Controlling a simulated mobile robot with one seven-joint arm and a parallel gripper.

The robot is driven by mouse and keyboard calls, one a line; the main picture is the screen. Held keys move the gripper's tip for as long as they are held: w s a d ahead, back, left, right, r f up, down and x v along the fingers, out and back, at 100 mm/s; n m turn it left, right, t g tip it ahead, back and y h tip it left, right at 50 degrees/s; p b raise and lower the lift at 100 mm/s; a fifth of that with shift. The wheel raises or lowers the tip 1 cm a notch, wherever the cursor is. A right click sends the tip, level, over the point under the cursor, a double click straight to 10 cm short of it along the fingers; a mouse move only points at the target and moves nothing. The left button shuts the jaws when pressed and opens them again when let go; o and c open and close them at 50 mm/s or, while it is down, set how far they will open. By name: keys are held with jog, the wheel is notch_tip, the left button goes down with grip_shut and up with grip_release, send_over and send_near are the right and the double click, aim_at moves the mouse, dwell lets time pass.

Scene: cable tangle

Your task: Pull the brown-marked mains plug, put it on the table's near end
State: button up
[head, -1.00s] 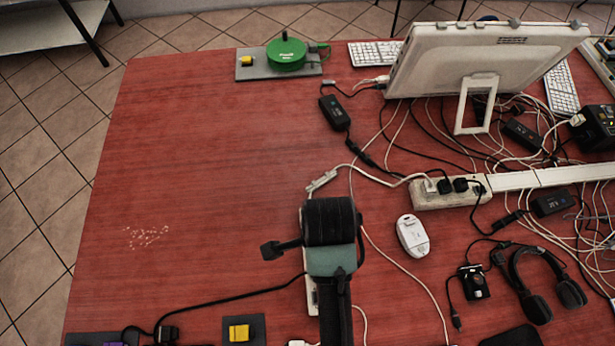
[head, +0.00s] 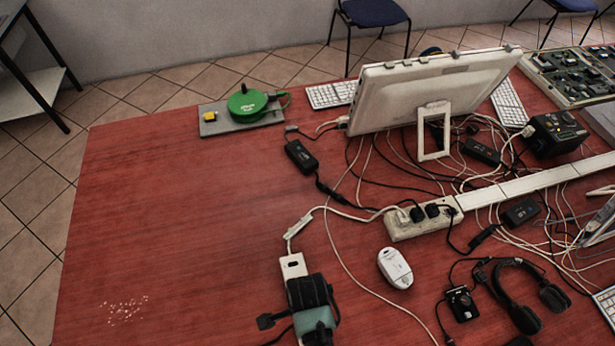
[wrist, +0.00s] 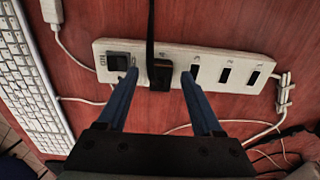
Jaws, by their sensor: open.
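A white power strip (wrist: 215,68) lies across the wrist view. It has a dark rocker switch at its left end and open sockets to the right. A dark plug (wrist: 160,80) with a brownish edge sits in a socket beside the switch, its black cable running up out of view. My gripper (wrist: 159,73) is open, with one blue finger on each side of this plug; whether they touch it I cannot tell. In the head view the strip's far end (head: 293,264) shows beyond my arm, which hides the plug and fingertips.
A second power strip (head: 403,227) with several plugs lies right of centre, among tangled cables. A white mouse (head: 395,268), a headset (head: 520,295) and a monitor (head: 430,90) are also on the right. The red table's left part (head: 170,210) is mostly clear.

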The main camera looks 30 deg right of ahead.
jog(key=shift+f, duration=0.35)
jog(key=shift+c, duration=0.3)
grip_shut()
